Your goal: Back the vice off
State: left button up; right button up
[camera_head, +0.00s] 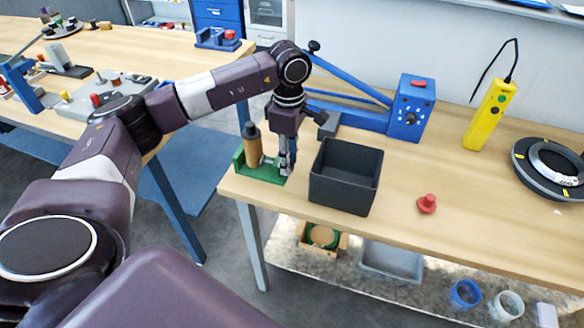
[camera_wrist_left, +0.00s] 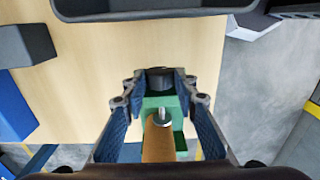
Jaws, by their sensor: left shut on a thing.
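A green fixture (camera_head: 262,176) stands at the left front corner of the workbench, with an upright brown cylinder (camera_head: 253,147) on it. I cannot tell for sure whether this fixture is the vice. My left gripper (camera_head: 288,168) points down at its right side. In the left wrist view, its blue-padded fingers (camera_wrist_left: 160,80) are shut on a short dark round piece (camera_wrist_left: 160,72) at the end of the green body (camera_wrist_left: 165,103). The brown cylinder (camera_wrist_left: 158,143) lies between the fingers and the camera, with a silver tip. My right gripper is not in view.
An open dark bin (camera_head: 346,205) stands close right of the gripper. Behind is a blue machine (camera_head: 407,108) with slanted bars. A red knob piece (camera_head: 427,204), yellow pendant (camera_head: 490,113) and dark ring (camera_head: 550,165) are further right. Bench surface between them is clear.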

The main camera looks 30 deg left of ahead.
pick_arm(q)
jog(key=shift+f, duration=0.1)
jog(key=shift+s+f+t+b, duration=0.1)
jog(key=shift+t+b, duration=0.2)
jog(key=shift+b, duration=0.15)
jog(key=t+b, duration=0.1)
jog(key=b, duration=0.1)
jog(key=t+b, duration=0.1)
jog(key=b, duration=0.1)
jog(key=shift+s+f+y, duration=0.2)
jog(key=shift+s+y, duration=0.05)
jog(key=shift+y, duration=0.15)
jog(key=shift+s+r+t+b, duration=0.1)
jog(key=shift+r+t+b, duration=0.1)
jog(key=shift+t+b, duration=0.4)
jog(key=shift+r, duration=0.15)
